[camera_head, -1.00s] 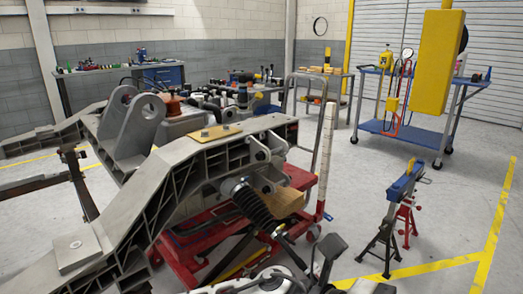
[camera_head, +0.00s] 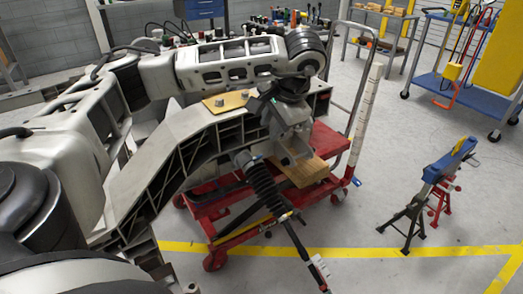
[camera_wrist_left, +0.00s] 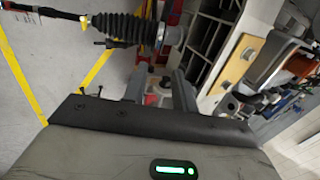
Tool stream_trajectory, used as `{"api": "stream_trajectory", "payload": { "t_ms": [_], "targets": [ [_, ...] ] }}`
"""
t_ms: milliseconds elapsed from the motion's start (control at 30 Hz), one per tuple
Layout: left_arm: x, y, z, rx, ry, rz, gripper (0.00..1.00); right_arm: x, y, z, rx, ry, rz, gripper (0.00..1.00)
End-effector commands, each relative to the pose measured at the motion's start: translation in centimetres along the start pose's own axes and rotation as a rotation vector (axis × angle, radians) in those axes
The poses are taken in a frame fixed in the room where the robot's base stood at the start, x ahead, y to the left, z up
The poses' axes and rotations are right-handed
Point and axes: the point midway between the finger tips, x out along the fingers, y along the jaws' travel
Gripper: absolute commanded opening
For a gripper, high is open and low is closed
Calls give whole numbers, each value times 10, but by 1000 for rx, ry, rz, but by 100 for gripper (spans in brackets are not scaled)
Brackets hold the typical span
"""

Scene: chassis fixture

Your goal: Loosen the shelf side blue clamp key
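My left arm reaches across the head view, and its gripper (camera_head: 294,152) hangs over the end bracket of the grey chassis beam (camera_head: 165,160). In the left wrist view the two grey fingers (camera_wrist_left: 160,92) stand apart with a gap between them. A small red and pale part (camera_wrist_left: 153,98) shows beyond that gap; I cannot tell what it is. No blue clamp key can be clearly made out near the fingers; the gripper and wrist hide part of the bracket. A small blue piece (camera_head: 357,182) shows by the cart's right side. My right gripper is not in view.
A blue bar (camera_head: 450,160) on stands is at the right. The floor between is free.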

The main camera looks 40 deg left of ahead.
Motion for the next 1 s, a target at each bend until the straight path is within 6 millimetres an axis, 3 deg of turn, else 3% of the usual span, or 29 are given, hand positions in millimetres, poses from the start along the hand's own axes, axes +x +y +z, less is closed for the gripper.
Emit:
{"api": "stream_trajectory", "payload": {
  "t_ms": [300,500,700,1000],
  "targets": [
    [72,1,1,-1,-4,2,28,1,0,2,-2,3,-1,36],
    [108,2,0,0,-2,2,28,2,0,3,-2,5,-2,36],
    [125,2,0,0,2,3,28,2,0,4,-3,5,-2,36],
    [128,2,0,0,2,3,28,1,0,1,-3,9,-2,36]
  ]
}}
